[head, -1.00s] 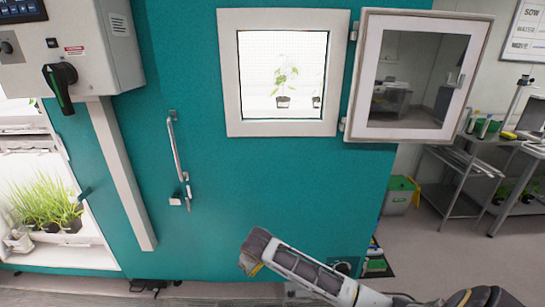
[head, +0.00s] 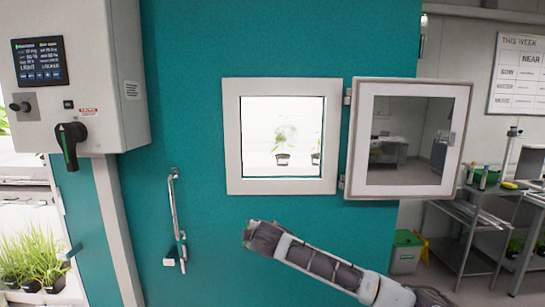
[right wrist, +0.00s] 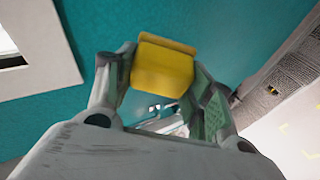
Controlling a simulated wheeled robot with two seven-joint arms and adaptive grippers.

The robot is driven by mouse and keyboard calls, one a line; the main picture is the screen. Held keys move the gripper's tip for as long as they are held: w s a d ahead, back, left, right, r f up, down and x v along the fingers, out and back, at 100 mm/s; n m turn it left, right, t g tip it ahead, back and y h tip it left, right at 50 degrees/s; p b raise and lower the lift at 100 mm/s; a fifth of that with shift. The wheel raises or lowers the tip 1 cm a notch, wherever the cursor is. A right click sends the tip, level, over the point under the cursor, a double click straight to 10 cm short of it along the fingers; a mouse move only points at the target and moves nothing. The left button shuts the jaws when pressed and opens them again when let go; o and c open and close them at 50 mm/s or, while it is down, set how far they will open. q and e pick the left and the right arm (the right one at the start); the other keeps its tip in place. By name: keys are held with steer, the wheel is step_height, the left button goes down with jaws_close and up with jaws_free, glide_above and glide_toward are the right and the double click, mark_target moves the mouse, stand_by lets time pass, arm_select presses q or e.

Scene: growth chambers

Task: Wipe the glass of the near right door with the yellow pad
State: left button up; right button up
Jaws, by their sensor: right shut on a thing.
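The teal door (head: 210,225) fills the middle of the head view, with a white-framed glass window (head: 300,115) showing potted plants behind it. A white-framed panel with dark, reflective glass (head: 410,125) stands swung open on hinges at the window's right. My right gripper (head: 255,236) is just below the window, in front of the teal surface. In the right wrist view it is shut on the yellow pad (right wrist: 163,70), which sits between its fingertips. The pad is not discernible in the head view. I cannot tell whether it touches the door. My left gripper is not in view.
A vertical handle (head: 173,210) is on the door's left part. A control box (head: 75,75) with a screen and black rotary switch projects at the upper left. A metal trolley (head: 465,225) and green-lidded bin (head: 406,250) stand at the right.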

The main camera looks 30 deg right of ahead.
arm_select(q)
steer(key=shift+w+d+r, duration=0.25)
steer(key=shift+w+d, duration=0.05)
arm_select(e)
steer(key=d+r+n+t, duration=0.2)
steer(key=d+r+t, duration=0.1)
steer(key=r, duration=1.1)
steer(key=d+r+n+t, duration=0.1)
steer(key=d+r+t, duration=0.2)
steer(key=r, duration=1.1)
steer(key=shift+s+d+n, duration=0.15)
steer(key=shift+d+n, duration=0.25)
steer(key=shift+d, duration=0.65)
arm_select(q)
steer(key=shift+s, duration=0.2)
arm_select(e)
steer(key=shift+r, duration=0.1)
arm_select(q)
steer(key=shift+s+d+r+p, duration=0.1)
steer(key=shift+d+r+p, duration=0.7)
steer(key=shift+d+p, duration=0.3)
arm_select(e)
steer(key=shift+w+d, duration=0.6)
steer(key=shift+w, duration=0.4)
steer(key=shift+w+d, duration=0.6)
steer(key=shift+w, duration=0.35)
steer(key=shift+w+d, duration=0.6)
steer(key=shift+w, duration=0.4)
